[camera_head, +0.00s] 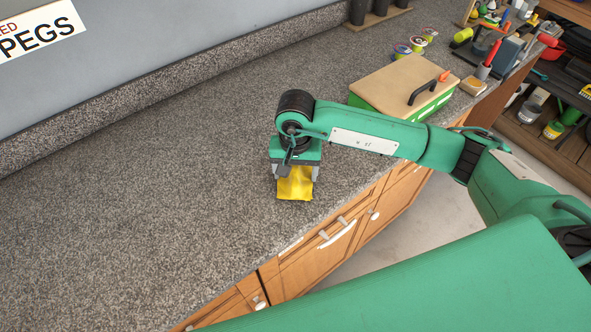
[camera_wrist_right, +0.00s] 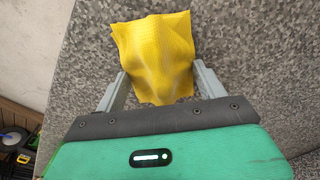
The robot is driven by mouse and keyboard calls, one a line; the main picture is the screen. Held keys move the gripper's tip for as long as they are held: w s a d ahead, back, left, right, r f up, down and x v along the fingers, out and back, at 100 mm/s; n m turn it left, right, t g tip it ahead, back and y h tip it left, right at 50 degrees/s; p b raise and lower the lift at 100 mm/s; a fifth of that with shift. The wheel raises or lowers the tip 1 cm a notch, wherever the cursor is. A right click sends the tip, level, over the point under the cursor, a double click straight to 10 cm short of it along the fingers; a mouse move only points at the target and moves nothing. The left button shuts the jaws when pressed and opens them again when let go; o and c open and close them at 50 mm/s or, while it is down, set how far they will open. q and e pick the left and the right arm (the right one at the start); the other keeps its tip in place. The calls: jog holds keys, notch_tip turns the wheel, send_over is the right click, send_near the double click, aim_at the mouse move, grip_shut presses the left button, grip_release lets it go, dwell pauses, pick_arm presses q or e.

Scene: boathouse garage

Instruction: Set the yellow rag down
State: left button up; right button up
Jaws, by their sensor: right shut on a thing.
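The yellow rag (camera_head: 295,185) is at the granite-look countertop (camera_head: 150,190), near its front edge. My right gripper (camera_head: 295,172) is shut on the rag from above. In the right wrist view the creased yellow rag (camera_wrist_right: 153,50) lies between the two grey fingers of the gripper (camera_wrist_right: 158,85) and spreads out beyond them. I cannot tell whether the rag touches the countertop or hangs just above it. My left gripper is not in view.
A green box with a wooden lid and black handle (camera_head: 402,85) stands right of my gripper. Small round tins (camera_head: 416,43) and tools (camera_head: 485,62) lie farther back. The countertop to the left is clear. Wooden drawers (camera_head: 310,262) are below the front edge.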

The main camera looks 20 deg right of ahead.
jog(key=shift+f, duration=0.15)
jog(key=o, duration=1)
jog(key=shift+c, duration=0.2)
notch_tip(320, 180, up, 14)
jog(key=b, duration=0.3)
jog(key=shift+f, duration=0.1)
grip_shut()
